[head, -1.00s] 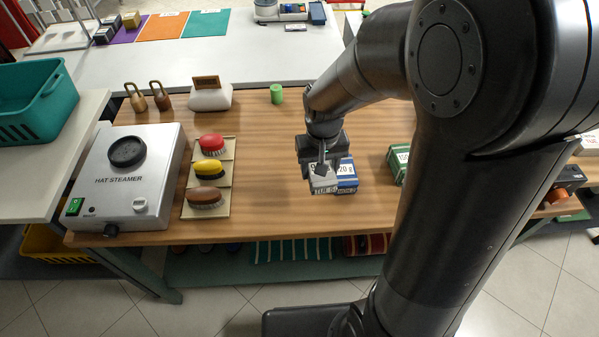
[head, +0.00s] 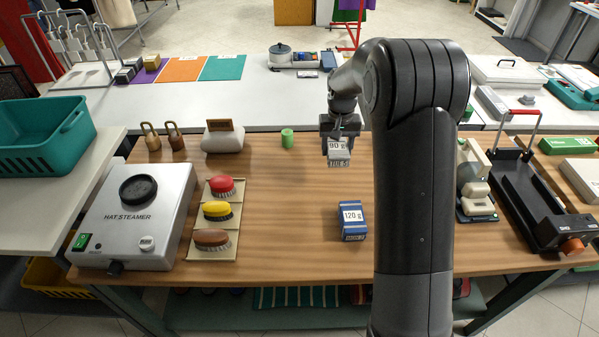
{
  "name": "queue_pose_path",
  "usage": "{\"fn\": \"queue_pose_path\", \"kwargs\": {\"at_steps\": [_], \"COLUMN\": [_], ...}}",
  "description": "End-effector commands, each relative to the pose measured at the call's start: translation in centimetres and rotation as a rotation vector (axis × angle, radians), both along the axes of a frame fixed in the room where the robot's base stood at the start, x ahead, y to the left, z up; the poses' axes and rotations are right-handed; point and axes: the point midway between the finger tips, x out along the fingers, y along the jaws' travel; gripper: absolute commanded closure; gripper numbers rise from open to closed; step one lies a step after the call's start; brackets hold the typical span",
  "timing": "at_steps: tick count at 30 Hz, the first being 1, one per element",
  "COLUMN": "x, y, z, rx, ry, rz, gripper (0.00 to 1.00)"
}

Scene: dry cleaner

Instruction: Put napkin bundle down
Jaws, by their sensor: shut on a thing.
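A green cylinder (head: 287,138) stands left of the held bundle. Brushes (head: 217,210) and a hat steamer (head: 137,215) are at left. A black tray with a red handle (head: 530,190) is at right. My arm covers table to the right. Wood around the blue bundle is clear.

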Motion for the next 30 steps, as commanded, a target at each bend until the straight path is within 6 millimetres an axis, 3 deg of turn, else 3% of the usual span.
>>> {"fn": "queue_pose_path", "kwargs": {"at_steps": [5, 18, 26, 30], "x": [1.1, 4.2, 4.7, 4.6], "y": [1.1, 9.6, 10.8, 10.8], "z": [-1.0, -6.4, -7.7, -9.7], "rx": [0.0, 0.0, 0.0, 0.0], "ry": [0.002, 0.001, 0.0, 0.002], "rz": [-0.001, -0.001, -0.004, -0.003], "gripper": [0.68, 0.68, 0.68, 0.68]}}
